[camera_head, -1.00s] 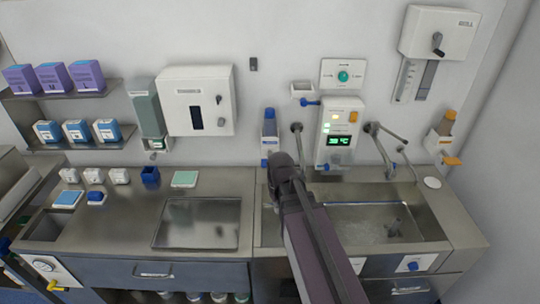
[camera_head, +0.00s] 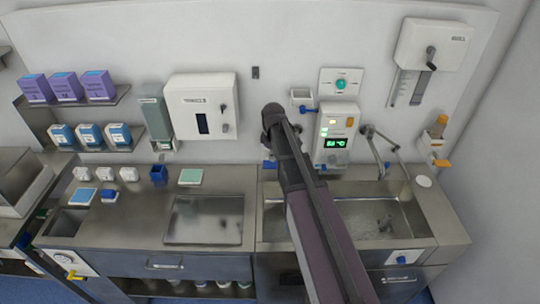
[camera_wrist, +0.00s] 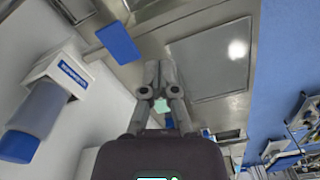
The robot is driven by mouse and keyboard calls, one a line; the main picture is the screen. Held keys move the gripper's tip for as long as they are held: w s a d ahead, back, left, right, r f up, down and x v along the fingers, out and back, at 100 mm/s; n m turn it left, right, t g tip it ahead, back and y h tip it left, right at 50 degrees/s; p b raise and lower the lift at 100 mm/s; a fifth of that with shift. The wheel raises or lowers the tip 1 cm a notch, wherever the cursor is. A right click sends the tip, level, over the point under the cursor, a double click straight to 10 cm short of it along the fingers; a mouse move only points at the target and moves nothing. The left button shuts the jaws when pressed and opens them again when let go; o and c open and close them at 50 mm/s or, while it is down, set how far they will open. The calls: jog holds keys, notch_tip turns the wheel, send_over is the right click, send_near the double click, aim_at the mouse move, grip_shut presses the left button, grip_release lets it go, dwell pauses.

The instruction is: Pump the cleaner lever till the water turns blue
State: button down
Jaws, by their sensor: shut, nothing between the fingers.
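The cleaner dispenser shows in the wrist view as a blue bottle (camera_wrist: 38,120) in a white wall holder (camera_wrist: 60,68) with a blue lever (camera_wrist: 119,43). My gripper (camera_wrist: 160,66) is shut and empty, apart from the lever and to its right in that view. In the head view the lever (camera_head: 268,164) shows beside my arm, which hides the bottle; the fingers cannot be made out there. The sink basin (camera_head: 415,232) holds water (camera_head: 372,216) that looks clear grey, with ripples near its middle.
A control panel (camera_head: 333,138) with a green display and a tap (camera_head: 383,136) are right of my arm. An orange bottle dispenser (camera_head: 437,128) with an orange lever (camera_head: 442,163) hangs further right. The steel counter left of the sink has a flat plate (camera_head: 204,219).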

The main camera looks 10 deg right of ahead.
aim_at(271, 165)
jog(key=w+r+n+p, duration=0.4)
jog(key=w+r, duration=0.1)
jog(key=w, duration=0.1)
jog(key=shift+w+d+r, duration=0.15)
jog(key=shift+w+d, duration=0.2)
jog(key=shift+d, duration=0.05)
notch_tip(271, 165, down, 14)
jog(key=b, duration=1.3)
jog(key=shift+b, duration=0.3)
dwell(0.5)
